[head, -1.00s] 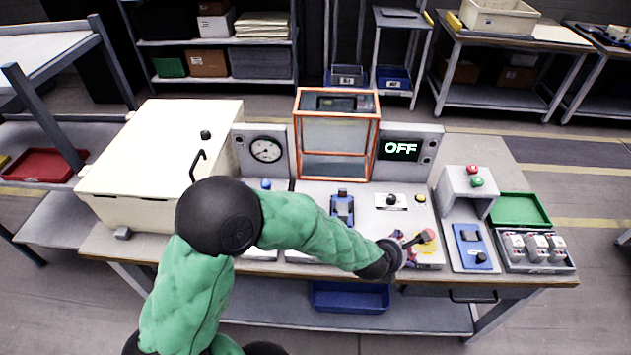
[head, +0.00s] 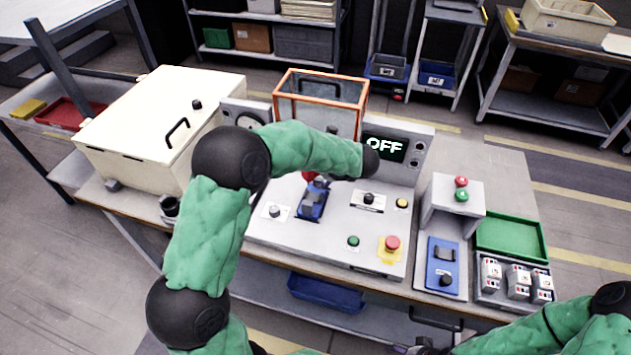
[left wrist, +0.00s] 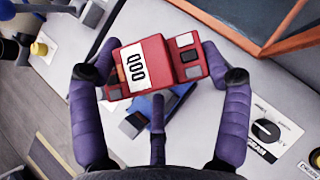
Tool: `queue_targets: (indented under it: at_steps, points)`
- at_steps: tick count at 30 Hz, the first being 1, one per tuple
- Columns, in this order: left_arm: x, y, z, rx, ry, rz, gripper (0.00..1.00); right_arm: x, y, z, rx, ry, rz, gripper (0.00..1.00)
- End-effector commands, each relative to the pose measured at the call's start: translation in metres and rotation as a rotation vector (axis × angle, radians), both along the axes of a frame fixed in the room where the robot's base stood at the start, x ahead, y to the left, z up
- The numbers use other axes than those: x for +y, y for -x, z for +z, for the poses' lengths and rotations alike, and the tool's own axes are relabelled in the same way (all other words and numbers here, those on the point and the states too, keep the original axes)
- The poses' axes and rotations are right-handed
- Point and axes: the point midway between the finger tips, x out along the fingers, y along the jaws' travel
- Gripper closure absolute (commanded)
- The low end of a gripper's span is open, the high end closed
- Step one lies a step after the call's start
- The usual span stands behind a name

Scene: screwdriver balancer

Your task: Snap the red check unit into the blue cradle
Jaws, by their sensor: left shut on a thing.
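The red check unit (left wrist: 155,68), with a white label and grey buttons, is between the purple fingers of my left gripper (left wrist: 160,82) in the left wrist view. The gripper is shut on it. The blue cradle (left wrist: 150,112) is behind and below the unit there, partly covered by it and by a finger. In the head view a small part of the red unit (head: 309,176) shows just above the blue cradle (head: 312,203). I cannot tell whether they touch. My left forearm hides most of the gripper there. My right gripper is not in view; my right forearm crosses the bottom right corner.
An orange-framed clear box (head: 320,98) stands behind the cradle, beside a screen reading OFF (head: 385,147). A black knob (head: 368,198) and a red button (head: 392,243) are to the right. A green tray (head: 512,237) is farther right, and a cream chest (head: 150,125) is at left.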

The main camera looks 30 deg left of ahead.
Motion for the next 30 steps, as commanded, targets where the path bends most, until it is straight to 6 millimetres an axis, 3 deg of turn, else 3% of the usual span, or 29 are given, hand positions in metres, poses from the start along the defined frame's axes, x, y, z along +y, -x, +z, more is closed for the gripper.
queue_targets:
  at_steps: [6, 10, 20, 30]
  points:
    - [0.007, 0.015, -0.012, -0.029, 0.005, 0.459, 0.60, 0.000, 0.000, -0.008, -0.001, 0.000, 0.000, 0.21]
    - [0.000, 0.025, -0.015, -0.043, 0.004, 0.608, 0.60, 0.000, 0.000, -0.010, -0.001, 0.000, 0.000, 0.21]
    - [-0.005, 0.031, -0.023, -0.050, 0.003, 0.692, 0.60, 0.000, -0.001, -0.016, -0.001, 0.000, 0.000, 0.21]
    - [-0.005, 0.031, -0.049, -0.050, 0.002, 0.688, 0.60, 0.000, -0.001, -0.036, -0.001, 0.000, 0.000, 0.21]
